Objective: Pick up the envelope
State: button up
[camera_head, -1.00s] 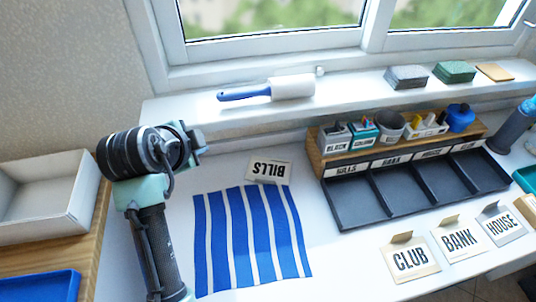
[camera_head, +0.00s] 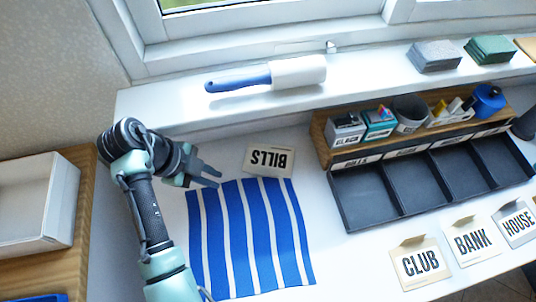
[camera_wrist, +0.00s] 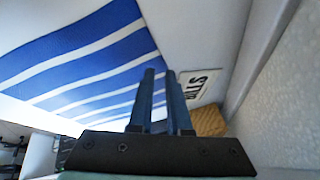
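The BILLS envelope (camera_head: 268,160) lies on the white counter, its lettering upside down in the head view, just above the striped cloth. The CLUB (camera_head: 421,265), BANK (camera_head: 474,241) and HOUSE (camera_head: 517,224) envelopes lie at the lower right.
The blue-and-white striped cloth (camera_head: 250,240) lies flat below the BILLS envelope. A dark divided tray (camera_head: 365,205) and wooden organizer (camera_head: 321,145) stand to the right. A lint roller (camera_head: 296,72) lies on the sill. A white box (camera_head: 40,205) is at left.

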send_near(252, 177)
jog(key=f, duration=0.2)
jog(key=shift+w+d+f, duration=0.1)
jog(key=shift+d+f, duration=0.15)
jog(key=shift+f, duration=0.15)
jog(key=d, duration=0.2)
jog(key=shift+w+d+p, duration=0.25)
jog(key=shift+w+p, duration=0.05)
jog(key=shift+w, duration=0.05)
jog(key=shift+x, duration=1.2)
jog(key=shift+w+d+f, duration=0.1)
jog(key=shift+f, duration=0.2)
jog(key=shift+c, duration=0.2)
grip_shut()
